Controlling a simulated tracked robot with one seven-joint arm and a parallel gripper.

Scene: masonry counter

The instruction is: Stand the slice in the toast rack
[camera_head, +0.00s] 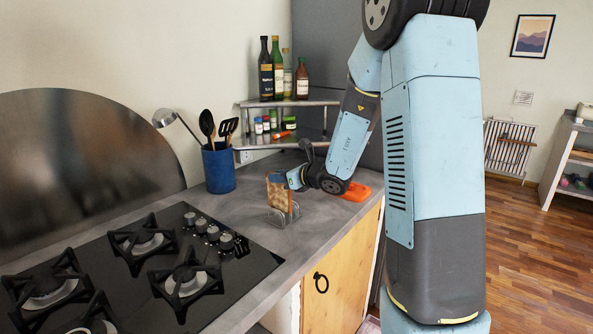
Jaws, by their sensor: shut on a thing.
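The slice of toast (278,192) is light brown with a darker crust and stands upright. Its lower edge is at the wire toast rack (284,217) on the grey counter; I cannot tell whether it rests fully in a slot. My gripper (290,181) comes in from the right and is shut on the slice near its right edge. The fingertips are small in this view and partly hidden by the slice.
A black gas hob (250,262) with several burners lies at the front left. A blue utensil pot (218,168) stands behind the rack. An orange object (356,192) lies to the right, under my arm. A corner shelf (290,103) holds bottles and jars.

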